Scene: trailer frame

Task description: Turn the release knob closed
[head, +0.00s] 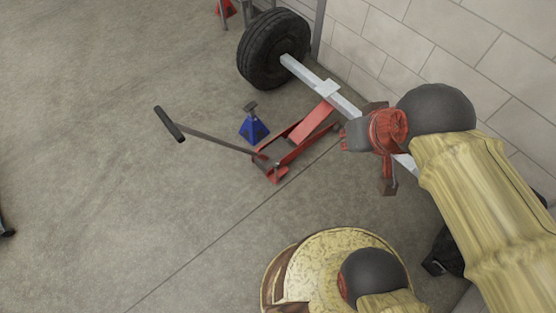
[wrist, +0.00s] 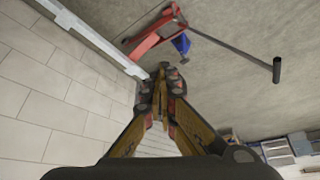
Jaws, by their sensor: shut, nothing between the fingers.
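A red floor jack (head: 300,143) stands under the pale trailer axle (head: 345,105). Its long handle ends in a black grip (head: 168,123) at the left. The wrist view shows the jack (wrist: 155,32) at the top and the handle grip (wrist: 277,70) at the right. The release knob is too small to make out; the handle base (head: 265,160) is in view. My gripper (head: 345,137) is shut and empty. In the head view it appears just right of the jack, over the axle. In the wrist view its closed fingers (wrist: 164,72) point toward the jack, apart from it.
A blue jack stand (head: 254,128) is beside the jack, left of it. A black wheel (head: 263,55) is at the axle's far end. A block wall (head: 420,45) runs along the right.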

